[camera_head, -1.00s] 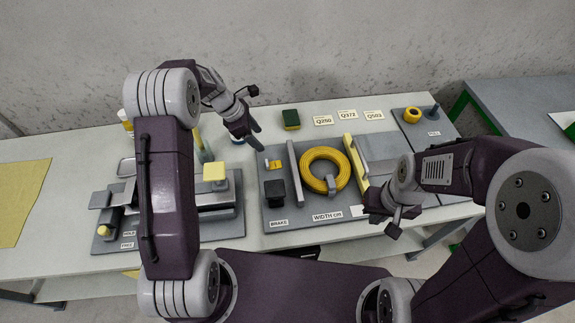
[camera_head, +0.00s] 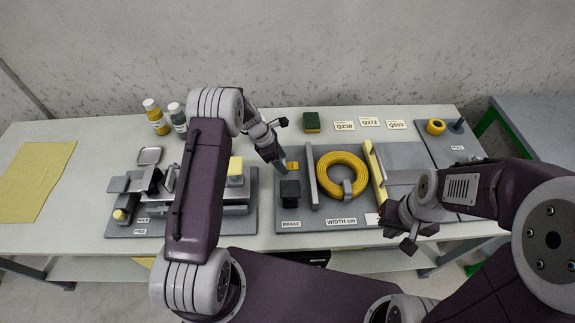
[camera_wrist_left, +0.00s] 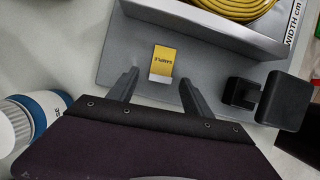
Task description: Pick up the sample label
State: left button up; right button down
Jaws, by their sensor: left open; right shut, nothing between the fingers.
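The sample label is a small yellow tag with a white strip, lying flat on the grey board (camera_wrist_left: 115,50). It shows in the left wrist view (camera_wrist_left: 163,60) and beside my left gripper in the head view (camera_head: 293,166). My left gripper (camera_wrist_left: 158,82) is open and empty. In the left wrist view the label lies just beyond the fingertips, between their lines, and neither finger touches it. My left gripper (camera_head: 281,165) comes in from the label's left in the head view. My right gripper (camera_head: 409,243) is shut and empty, near the table's front edge.
A yellow cable coil (camera_head: 341,174) and a grey rail (camera_head: 312,177) stand right of the label. A black brake block (camera_head: 290,192) is close in front. A bottle (camera_wrist_left: 38,115) shows left of the gripper.

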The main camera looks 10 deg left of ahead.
pick_arm(q)
jog(key=shift+w+f, duration=0.1)
jog(key=shift+f, duration=0.15)
jog(key=shift+r, duration=0.1)
grip_shut()
jog(key=shift+r, duration=0.1)
jog(key=shift+r, duration=0.3)
notch_tip(320, 180, up, 3)
jog(key=shift+f, duration=0.1)
jog(key=s+d+r, duration=0.2)
jog(key=d+r, duration=0.5)
jog(key=d, duration=0.4)
jog(key=shift+s+d+r, duration=0.2)
jog(key=shift+s+d, duration=0.05)
jog(key=shift+s, duration=0.05)
